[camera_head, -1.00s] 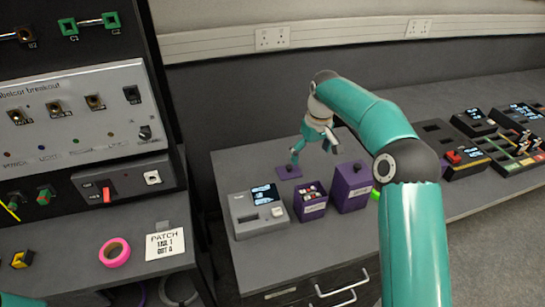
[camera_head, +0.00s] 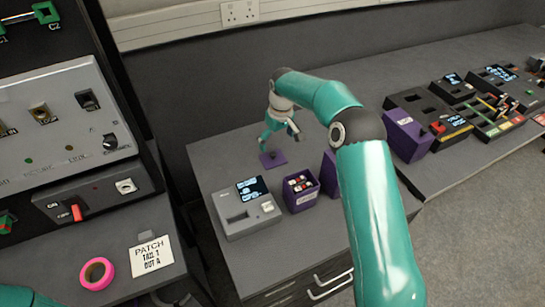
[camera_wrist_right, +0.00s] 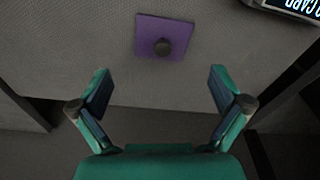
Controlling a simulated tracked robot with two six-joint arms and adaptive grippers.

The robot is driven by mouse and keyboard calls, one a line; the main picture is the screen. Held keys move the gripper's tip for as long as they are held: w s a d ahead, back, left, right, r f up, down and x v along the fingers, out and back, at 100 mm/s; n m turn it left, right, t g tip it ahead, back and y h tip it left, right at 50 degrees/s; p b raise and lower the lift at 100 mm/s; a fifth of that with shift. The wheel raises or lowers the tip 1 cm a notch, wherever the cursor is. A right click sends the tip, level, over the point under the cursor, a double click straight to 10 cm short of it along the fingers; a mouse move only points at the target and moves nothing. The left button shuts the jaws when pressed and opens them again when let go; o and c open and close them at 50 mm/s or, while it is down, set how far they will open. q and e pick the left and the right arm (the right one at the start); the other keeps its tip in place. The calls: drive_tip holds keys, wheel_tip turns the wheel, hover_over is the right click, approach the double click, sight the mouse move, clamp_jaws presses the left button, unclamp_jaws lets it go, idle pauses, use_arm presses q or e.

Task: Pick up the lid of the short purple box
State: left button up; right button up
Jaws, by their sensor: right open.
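The lid (camera_head: 268,161) is a flat purple square with a dark round knob, lying on the grey bench behind the boxes. In the right wrist view the lid (camera_wrist_right: 179,34) is at top centre, ahead of my fingertips. The short purple box (camera_head: 301,203) stands open in front of it, with small red and white items inside. My right gripper (camera_head: 281,134) is above and near the lid. In the wrist view its fingers (camera_wrist_right: 159,80) are spread wide, with nothing between them. My left gripper is out of view.
A grey device with a screen (camera_head: 244,212) stands left of the short box. A taller purple box (camera_head: 328,172) is partly hidden by my right arm. Another purple box (camera_head: 405,138) and several dark devices sit on the right bench. A pink tape roll (camera_head: 96,273) lies at lower left.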

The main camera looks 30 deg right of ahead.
sight(273, 154)
wheel_tip(273, 154, down, 3)
drive_tip(key=shift+w+r, duration=0.1)
drive_tip(key=shift+r, duration=0.05)
drive_tip(key=shift+w+a+f+p, duration=0.15)
drive_tip(key=shift+w+f+p, duration=0.05)
drive_tip(key=shift+f+p, duration=0.35)
drive_tip(key=f, duration=0.1)
drive_tip(key=f+p, duration=0.1)
drive_tip(key=f, duration=0.1)
drive_tip(key=shift+w+a, duration=0.15)
drive_tip(key=shift+w, duration=0.25)
drive_tip(key=shift+f, duration=0.5)
drive_tip(key=shift+s+f, duration=0.1)
clamp_jaws()
